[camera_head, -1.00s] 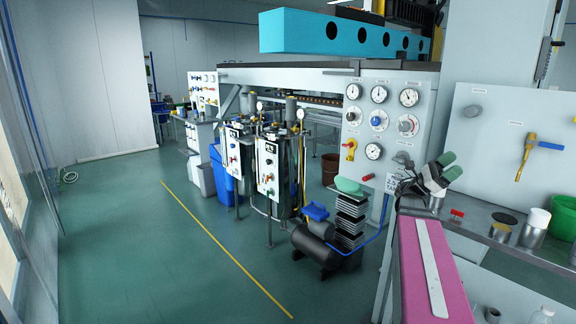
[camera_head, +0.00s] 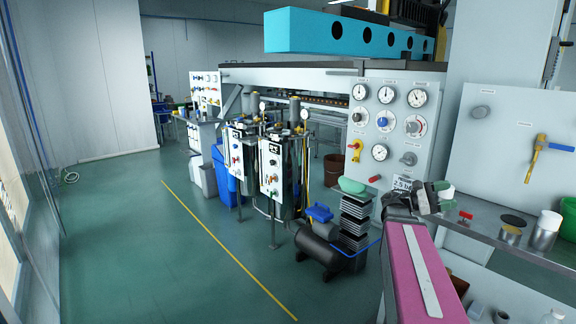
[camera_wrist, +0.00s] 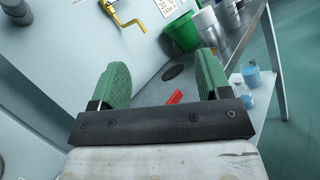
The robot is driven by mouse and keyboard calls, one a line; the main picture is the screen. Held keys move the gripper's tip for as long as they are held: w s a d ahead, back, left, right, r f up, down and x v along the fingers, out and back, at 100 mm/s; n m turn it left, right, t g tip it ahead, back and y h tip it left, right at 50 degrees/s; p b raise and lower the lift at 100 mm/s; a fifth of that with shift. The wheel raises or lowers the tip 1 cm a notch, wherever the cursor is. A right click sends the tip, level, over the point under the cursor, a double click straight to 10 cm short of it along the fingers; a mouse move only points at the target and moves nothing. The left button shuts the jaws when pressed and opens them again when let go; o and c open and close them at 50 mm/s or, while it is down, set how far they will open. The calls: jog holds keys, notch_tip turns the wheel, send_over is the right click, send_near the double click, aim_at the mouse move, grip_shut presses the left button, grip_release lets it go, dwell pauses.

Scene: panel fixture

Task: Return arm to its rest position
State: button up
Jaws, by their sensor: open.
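My arm reaches up from the bottom right of the head view, with its pink link (camera_head: 428,275) in front of the bench. My gripper (camera_head: 444,190) is at the end, in front of the lower right of the gauge panel (camera_head: 420,75). Its green fingertips are small and partly hidden by the wrist in that view. In the wrist view my gripper (camera_wrist: 163,75) has its two green fingers wide apart, with nothing between them but the bench and panel beyond. A red object (camera_wrist: 174,97) shows on the bench beyond the finger bases.
The bench (camera_head: 490,225) carries a red-handled part (camera_head: 465,215), metal cans (camera_head: 545,231) and a green bucket (camera_head: 569,218). A yellow lever valve (camera_head: 535,158) is on the right panel. A black compressor (camera_head: 320,245) stands on the floor.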

jog(key=a+f+m+t+y, duration=0.1)
jog(key=a+f+t+y, duration=0.3)
jog(key=f, duration=0.6)
jog(key=a+f+m+t+y, duration=0.1)
jog(key=a+f+y, duration=0.5)
jog(key=f, duration=0.5)
jog(key=s+a+f+m+t+y, duration=0.1)
jog(key=a+f+m+y, duration=0.2)
jog(key=a, duration=0.8)
jog(key=s+a+f+m+y, duration=0.1)
jog(key=a+f+m+y, duration=0.3)
jog(key=a+f+y, duration=0.4)
jog(key=a+f, duration=0.1)
jog(key=a, duration=0.2)
jog(key=shift+a+f+t, duration=0.15)
jog(key=shift+f+t, duration=0.2)
jog(key=shift+t, duration=0.05)
